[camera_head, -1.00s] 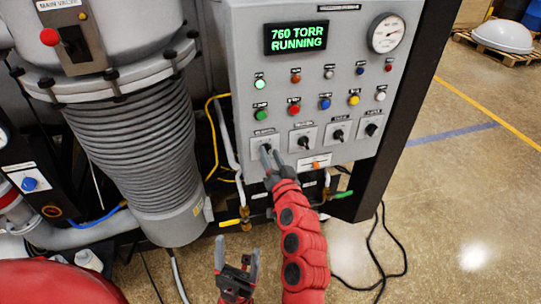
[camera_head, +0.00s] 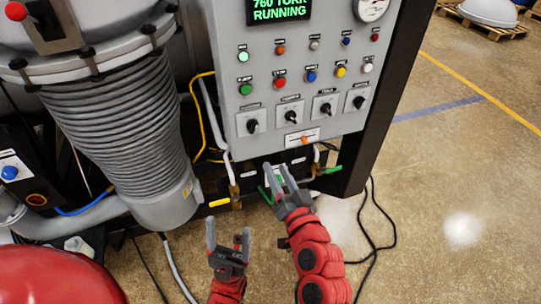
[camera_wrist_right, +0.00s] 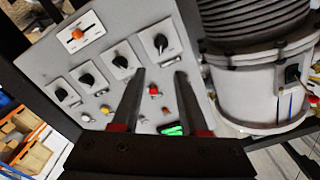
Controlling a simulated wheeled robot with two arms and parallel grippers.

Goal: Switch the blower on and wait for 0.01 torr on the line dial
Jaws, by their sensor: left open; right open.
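The grey control panel (camera_head: 228,60) carries a green-lit display (camera_head: 279,10) reading 760 TORR RUNNING, its top cut off. A round dial gauge (camera_head: 371,8) at its upper right is also cut off, so its reading cannot be told. Along the lower panel is a row of black rotary switches, including the leftmost (camera_head: 253,126) and the rightmost (camera_head: 359,102). Their labels are too small to read. My right gripper (camera_head: 273,170) is open and empty, just below the panel's lower edge, apart from the switches. My left gripper (camera_head: 228,232) is open and empty, lower and further left.
Coloured buttons, including a green one (camera_head: 246,89), and an orange switch (camera_head: 304,140) sit on the panel. A ribbed grey cylinder (camera_head: 120,125) stands left. Pipes and a green-handled valve (camera_head: 329,170) lie below the panel. Open floor (camera_head: 455,190) is at right.

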